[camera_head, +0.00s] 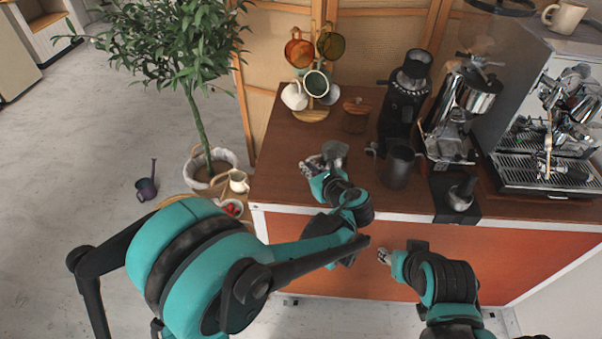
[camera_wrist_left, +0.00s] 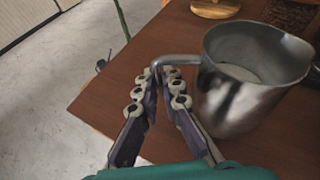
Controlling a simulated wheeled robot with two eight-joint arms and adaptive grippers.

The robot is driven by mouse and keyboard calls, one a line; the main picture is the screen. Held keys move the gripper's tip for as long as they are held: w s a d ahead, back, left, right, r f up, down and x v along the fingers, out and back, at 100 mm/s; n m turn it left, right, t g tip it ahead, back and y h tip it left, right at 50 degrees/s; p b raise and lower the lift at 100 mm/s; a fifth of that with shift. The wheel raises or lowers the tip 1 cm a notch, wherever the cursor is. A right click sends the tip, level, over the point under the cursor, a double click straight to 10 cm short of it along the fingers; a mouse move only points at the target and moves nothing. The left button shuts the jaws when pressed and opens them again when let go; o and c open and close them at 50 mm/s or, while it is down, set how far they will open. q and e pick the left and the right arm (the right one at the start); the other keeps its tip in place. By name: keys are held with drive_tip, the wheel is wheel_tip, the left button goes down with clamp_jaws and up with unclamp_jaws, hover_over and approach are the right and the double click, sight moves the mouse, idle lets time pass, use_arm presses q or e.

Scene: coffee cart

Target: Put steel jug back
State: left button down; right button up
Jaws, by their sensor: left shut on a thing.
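The steel jug (camera_wrist_left: 243,80) stands upright on the brown counter in the left wrist view, with its handle pointing left. In the head view the jug (camera_head: 336,153) is near the counter's left part, partly hidden by my left arm. My left gripper (camera_wrist_left: 165,82) is shut on the jug's handle; in the head view this gripper (camera_head: 312,165) is just left of the jug. My right gripper (camera_head: 386,257) is in front of the counter, apart from everything; its fingers are too small to read.
A dark pitcher (camera_head: 397,167) stands right of the jug. Behind are a mug tree (camera_head: 311,114), a wooden-lidded jar (camera_head: 356,116) and a black grinder (camera_head: 405,100). A second grinder (camera_head: 462,108) and the espresso machine (camera_head: 545,150) fill the right. The counter's front-left is clear.

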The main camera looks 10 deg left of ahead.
use_arm(q)
drive_tip(key=f+b, duration=0.1)
drive_tip(key=f, duration=0.2)
drive_tip(key=shift+s+d+b, duration=0.1)
drive_tip(key=shift+d+b, duration=0.1)
drive_tip(key=shift+b, duration=0.2)
drive_tip(key=shift+a+f, duration=0.1)
drive_tip(key=shift+f, duration=0.15)
drive_tip(key=shift+r, duration=0.2)
drive_tip(key=c, duration=2.1)
unclamp_jaws()
drive_tip(key=shift+f, duration=0.2)
drive_tip(key=o, duration=0.4)
use_arm(e)
drive_tip(key=f, duration=0.1)
drive_tip(key=w+f, duration=0.1)
drive_tip(key=shift+f, duration=0.3)
use_arm(q)
drive_tip(key=shift+r, duration=0.1)
